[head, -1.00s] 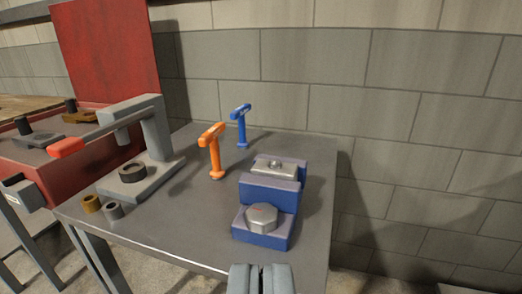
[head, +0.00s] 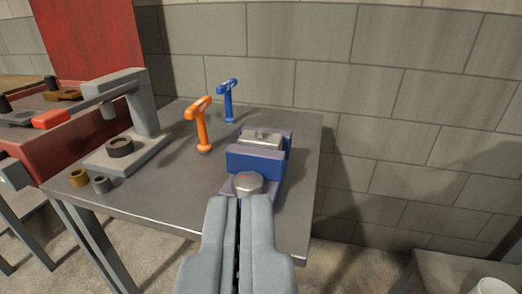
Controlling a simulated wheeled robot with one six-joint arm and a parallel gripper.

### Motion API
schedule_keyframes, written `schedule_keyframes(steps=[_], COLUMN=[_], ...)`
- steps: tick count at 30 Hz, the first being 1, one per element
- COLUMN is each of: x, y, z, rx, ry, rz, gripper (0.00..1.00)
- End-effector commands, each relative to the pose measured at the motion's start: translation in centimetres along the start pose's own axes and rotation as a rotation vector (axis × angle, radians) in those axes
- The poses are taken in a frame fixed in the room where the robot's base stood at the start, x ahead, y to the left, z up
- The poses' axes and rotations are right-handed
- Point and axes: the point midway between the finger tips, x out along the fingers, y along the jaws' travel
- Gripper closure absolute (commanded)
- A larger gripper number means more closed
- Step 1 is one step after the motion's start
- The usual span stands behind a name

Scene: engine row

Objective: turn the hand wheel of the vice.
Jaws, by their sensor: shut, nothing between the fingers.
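The blue vice (head: 262,160) stands near the right side of the grey metal table. Its silver hand wheel (head: 248,183) is on the near, lower part of the vice and carries a small red mark. My gripper (head: 240,203) is shut and empty. Its fingertips point at the hand wheel from the near side and cover its lower edge in the picture. I cannot tell whether they touch it.
An orange T-shaped tool (head: 202,125) and a blue one (head: 228,100) stand upright left of and behind the vice. A grey press (head: 130,145) with a red-tipped lever stands at left, near two small rings (head: 90,182). A block wall (head: 400,110) rises behind the table.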

Motion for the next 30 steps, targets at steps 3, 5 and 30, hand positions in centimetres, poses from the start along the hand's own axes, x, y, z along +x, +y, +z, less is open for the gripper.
schedule_keyframes(steps=[3,5,30], x=[0.0,0.1,16.0], y=[0.0,0.0,-0.4], z=[0.0,0.0,0.6], rx=[0.0,0.0,0.028], ry=[0.0,-0.003,-0.701], rz=[0.0,0.0,0.014], gripper=[0.96,0.84,0.26])
